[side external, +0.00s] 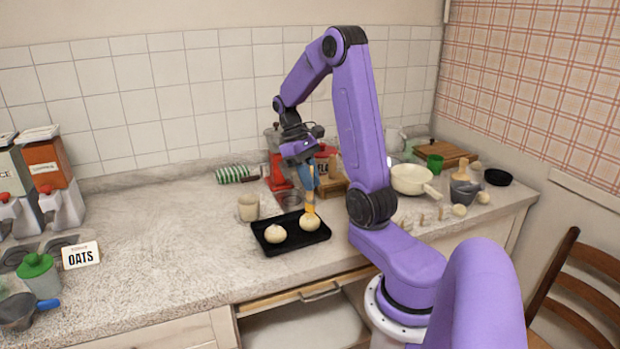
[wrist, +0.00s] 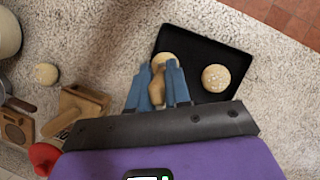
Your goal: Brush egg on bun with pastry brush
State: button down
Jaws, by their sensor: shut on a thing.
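A black tray (side external: 291,245) lies on the counter with two pale round buns on it. The left bun (side external: 275,233) is clear of my gripper and shows in the wrist view (wrist: 216,78) with small light specks on top. The right bun (side external: 309,222) is under the brush and is partly hidden in the wrist view (wrist: 163,61). My gripper (side external: 312,180) is shut on the pastry brush (side external: 310,204), which points down with its tip at the top of the right bun. In the wrist view the brush handle (wrist: 157,88) sits between the blue fingers.
A cream cup (side external: 248,208) stands just left of the tray. Behind are a red grinder (side external: 278,165) and a green-striped cloth (side external: 233,174). A white pan (side external: 412,180) and small items stand right of my arm.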

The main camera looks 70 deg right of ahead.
jog(key=shift+f, duration=0.6)
dwell(0.6)
jog(key=shift+d, duration=0.15)
jog(key=shift+s+d, duration=0.1)
jog(key=shift+d, duration=0.2)
jog(key=shift+a, duration=0.1)
jog(key=shift+w+a, duration=0.2)
jog(key=shift+a, duration=0.6)
jog(key=shift+d, duration=0.1)
jog(key=shift+s+d+f, duration=0.1)
jog(key=shift+s+d, duration=0.1)
jog(key=shift+d, duration=0.6)
